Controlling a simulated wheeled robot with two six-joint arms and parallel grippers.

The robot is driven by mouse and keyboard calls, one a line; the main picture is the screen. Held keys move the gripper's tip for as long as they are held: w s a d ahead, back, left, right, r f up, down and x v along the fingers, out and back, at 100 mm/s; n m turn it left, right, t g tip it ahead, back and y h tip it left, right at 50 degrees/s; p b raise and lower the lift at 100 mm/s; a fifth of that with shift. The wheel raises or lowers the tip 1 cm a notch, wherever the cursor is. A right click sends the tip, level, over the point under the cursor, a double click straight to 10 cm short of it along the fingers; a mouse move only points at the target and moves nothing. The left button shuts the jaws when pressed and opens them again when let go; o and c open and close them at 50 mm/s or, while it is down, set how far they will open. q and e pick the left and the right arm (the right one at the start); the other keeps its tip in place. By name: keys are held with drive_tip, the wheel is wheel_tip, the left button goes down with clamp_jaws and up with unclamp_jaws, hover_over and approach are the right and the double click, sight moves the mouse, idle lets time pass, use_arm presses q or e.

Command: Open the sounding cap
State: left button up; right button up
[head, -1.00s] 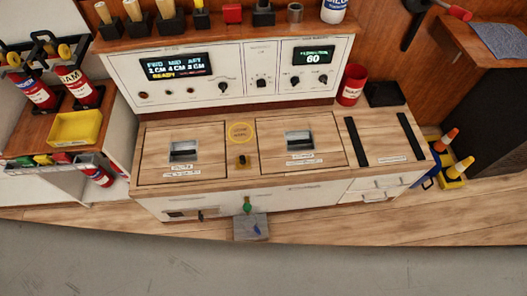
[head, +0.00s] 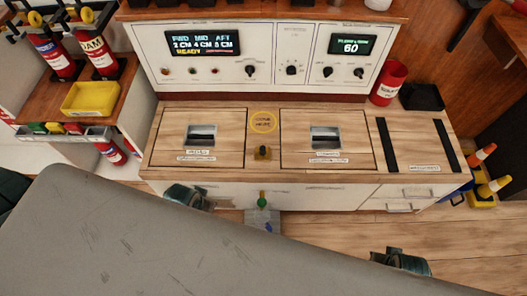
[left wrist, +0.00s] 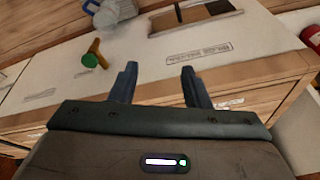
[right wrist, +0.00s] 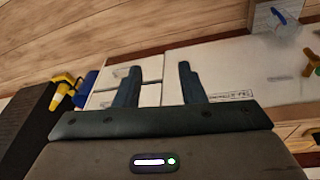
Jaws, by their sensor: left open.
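A green round cap (head: 262,201) with a brass-coloured stem is low on the white cabinet front, above a grey block with a blue part (head: 262,220). The left wrist view shows the green cap (left wrist: 90,61) with its brass bar left of my fingers, apart from them. My left gripper (left wrist: 158,68) is open and empty, facing the cabinet front; in the head view it is partly hidden, left of the cap. My right gripper (right wrist: 158,66) is open and empty, facing the drawers; in the head view it shows at lower right. Which part is called the sounding cap is not readable.
The wooden bench top has two hatches with recessed pulls (head: 201,136) (head: 325,138), a yellow ring (head: 263,122) and a small black knob (head: 263,152). Behind stands a control panel (head: 300,55). A red can (head: 389,82) and yellow tray (head: 91,98) flank it. A large grey surface hides the lower left.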

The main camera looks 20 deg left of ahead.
use_arm(q)
drive_tip(key=w+d+r+m+t+h+b, duration=0.2)
drive_tip(key=w+d+r, duration=0.1)
drive_tip(key=w+r, duration=0.15)
drive_tip(key=m+t+h, duration=0.2)
drive_tip(key=m+h, duration=0.1)
approach(262, 148)
drive_tip(key=b+x, duration=0.2)
drive_tip(key=x, duration=0.8)
drive_tip(key=shift+f, duration=0.15)
use_arm(e)
drive_tip(key=a+r+t+y, duration=0.1)
drive_tip(key=a+r+t, duration=0.1)
drive_tip(key=r, duration=0.6)
drive_tip(key=shift+s+a+r+t, duration=0.2)
drive_tip(key=shift+s+a+t, duration=0.15)
drive_tip(key=shift+a, duration=0.2)
use_arm(q)
drive_tip(key=shift+c, duration=0.2)
